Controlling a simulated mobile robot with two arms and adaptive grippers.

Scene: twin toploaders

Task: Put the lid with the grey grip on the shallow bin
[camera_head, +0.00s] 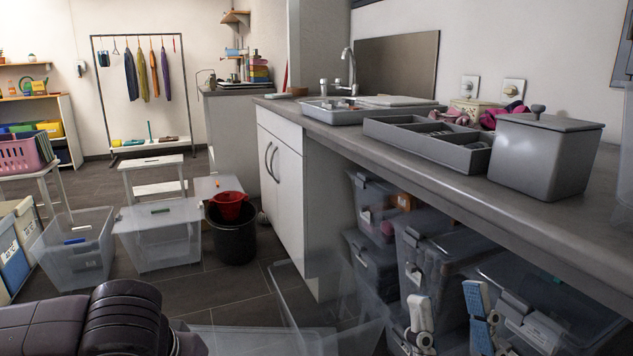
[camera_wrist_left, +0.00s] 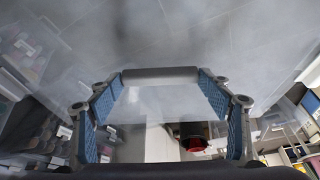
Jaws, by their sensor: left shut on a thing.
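In the left wrist view my left gripper (camera_wrist_left: 161,82) is shut on a grey bar, the grey grip (camera_wrist_left: 160,73) of a see-through lid (camera_wrist_left: 165,102). The lid is hazy and its edges are hard to trace. In the head view my left arm comes in at the lower left; its fingers are hidden. A clear sheet (camera_head: 245,340) at the bottom looks like that lid. Clear walls (camera_head: 292,305) rise beside it; I cannot tell whether they are the shallow bin. My right gripper (camera_head: 450,312) is open and empty at the lower right.
A clear open bin (camera_head: 75,262) and a clear bin with a green-gripped lid (camera_head: 160,250) stand on the floor. A black bucket (camera_head: 232,243) holds a red one (camera_head: 229,205). The counter (camera_head: 440,190) and crates (camera_head: 440,240) fill the right.

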